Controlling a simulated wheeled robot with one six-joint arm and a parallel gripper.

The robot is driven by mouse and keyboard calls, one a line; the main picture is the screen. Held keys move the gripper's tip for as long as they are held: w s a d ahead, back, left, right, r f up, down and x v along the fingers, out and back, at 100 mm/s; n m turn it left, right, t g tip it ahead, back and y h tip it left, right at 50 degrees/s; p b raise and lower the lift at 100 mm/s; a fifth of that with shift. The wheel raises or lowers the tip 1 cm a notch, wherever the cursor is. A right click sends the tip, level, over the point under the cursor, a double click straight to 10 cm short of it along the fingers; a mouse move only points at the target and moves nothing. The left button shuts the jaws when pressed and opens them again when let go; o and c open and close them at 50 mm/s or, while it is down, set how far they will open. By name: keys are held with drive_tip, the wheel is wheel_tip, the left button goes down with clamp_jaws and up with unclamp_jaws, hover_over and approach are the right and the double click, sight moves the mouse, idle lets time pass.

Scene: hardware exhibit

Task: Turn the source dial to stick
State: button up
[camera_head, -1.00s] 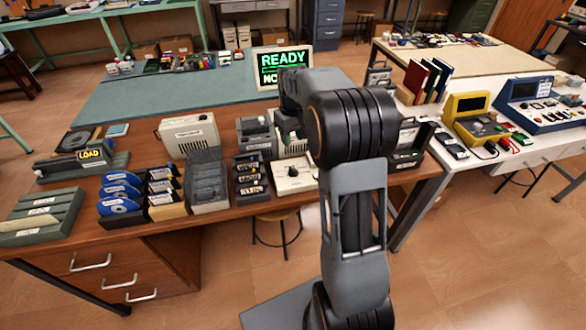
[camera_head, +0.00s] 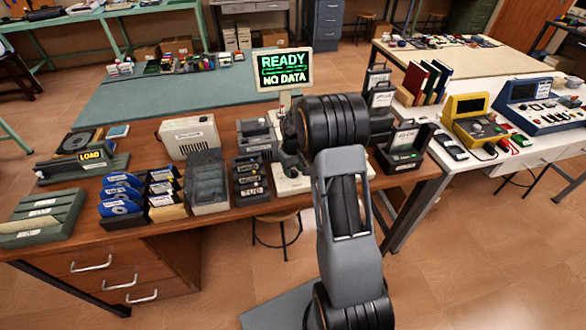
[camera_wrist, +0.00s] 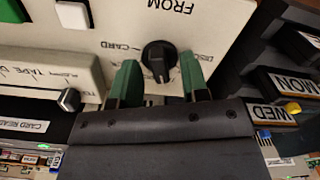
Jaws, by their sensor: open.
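The source dial (camera_wrist: 158,54) is a black knob on a cream panel (camera_wrist: 222,22) in the wrist view. Upside-down lettering around it reads "FROM" and "CARD"; another label is partly covered by a finger. My gripper (camera_wrist: 160,66) is open, with its green fingertips on either side of the knob and small gaps showing. Whether either finger touches the knob I cannot tell. In the head view, my arm hides the dial and much of its cream box (camera_head: 292,184). The word "stick" is not readable on the panel.
A screen (camera_head: 284,69) reads "READY" and "NO DATA". A dark labelled rack (camera_head: 250,177) stands close left of the dial box, and a dark card holder (camera_head: 404,152) stands to its right. The wrist view also shows a white button (camera_wrist: 72,15) and a slider knob (camera_wrist: 69,99).

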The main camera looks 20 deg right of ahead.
drive_tip(key=shift+f, duration=0.1)
clamp_jaws()
idle(0.4)
drive_tip(key=shift+m, duration=0.4)
drive_tip(key=m+b, duration=0.1)
drive_tip(key=m, duration=0.6)
drive_tip(key=shift+b, duration=0.35)
drive_tip(key=m, duration=0.4)
drive_tip(key=shift+m+b, duration=0.4)
drive_tip(key=shift+m, duration=1.6)
